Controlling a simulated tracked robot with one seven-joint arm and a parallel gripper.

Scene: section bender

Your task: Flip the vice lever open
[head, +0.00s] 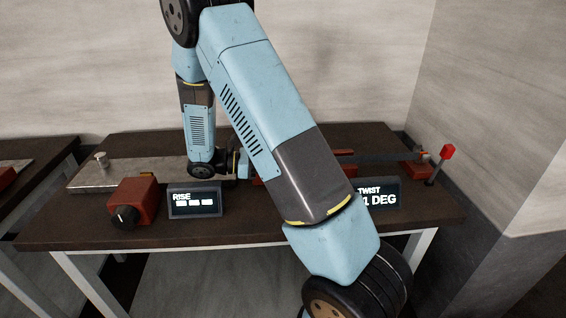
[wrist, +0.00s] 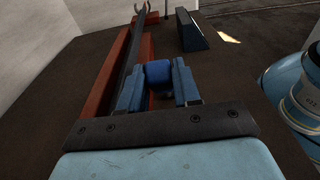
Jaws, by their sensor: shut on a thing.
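My gripper (wrist: 158,86) is shut on a blue rounded piece, which looks like the vice lever's handle (wrist: 158,72). The handle sits between the two blue fingers in the wrist view. The rest of the lever is hidden below the fingers. The red vice (wrist: 108,82) runs alongside on the left, with a dark bar (wrist: 131,50) along it that ends in a fork shape. In the head view my arm covers most of the vice, and only part of its red body (head: 257,181) shows. The lever cannot be made out there.
The dark table (head: 110,231) holds a grey plate (head: 120,171), a red box with a black knob (head: 136,203), a RISE display (head: 195,201) and a TWIST display (head: 380,193). A red-topped post (head: 447,152) stands at the right end.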

